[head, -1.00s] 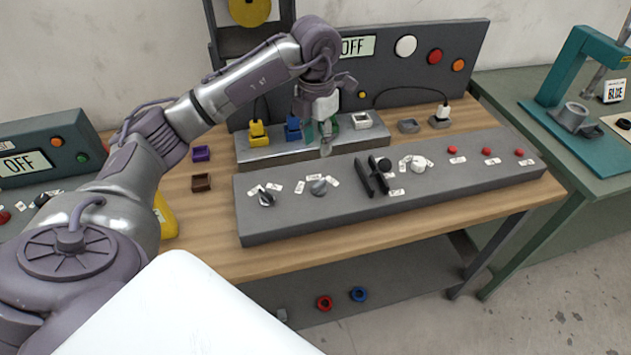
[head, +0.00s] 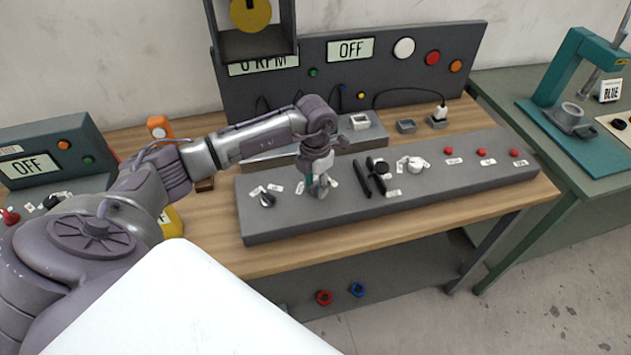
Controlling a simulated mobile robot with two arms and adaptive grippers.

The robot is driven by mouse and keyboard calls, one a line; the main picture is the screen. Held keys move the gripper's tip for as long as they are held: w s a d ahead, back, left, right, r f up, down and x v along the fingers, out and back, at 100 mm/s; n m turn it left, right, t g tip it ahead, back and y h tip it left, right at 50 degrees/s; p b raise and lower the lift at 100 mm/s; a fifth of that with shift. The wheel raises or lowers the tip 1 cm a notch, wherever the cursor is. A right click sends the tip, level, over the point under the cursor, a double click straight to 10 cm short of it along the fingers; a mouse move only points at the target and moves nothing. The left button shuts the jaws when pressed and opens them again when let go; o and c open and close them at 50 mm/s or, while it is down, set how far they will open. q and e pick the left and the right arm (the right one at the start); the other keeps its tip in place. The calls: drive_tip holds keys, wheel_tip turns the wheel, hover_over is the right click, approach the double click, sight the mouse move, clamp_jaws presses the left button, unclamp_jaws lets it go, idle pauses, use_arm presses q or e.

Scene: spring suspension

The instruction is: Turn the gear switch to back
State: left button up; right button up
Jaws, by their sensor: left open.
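A grey sloped control panel (head: 290,225) lies along the front of the wooden table. It carries a black knob (head: 267,200) at the left, a black lever in a slotted plate (head: 376,174) near the middle and a white knob (head: 415,165) right of it. Their labels are too small to read, so I cannot tell which is the gear switch. My left gripper (head: 318,190) is open and points down at the grey knob between the black knob and the lever. It mostly hides that knob, and I cannot tell whether they touch. My right gripper is out of view.
Red buttons (head: 482,152) line the panel's right end. A grey connector block (head: 365,138) lies behind my arm. A teal press (head: 575,95) stands on the right table.

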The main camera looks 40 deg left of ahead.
use_arm(q)
clamp_jaws()
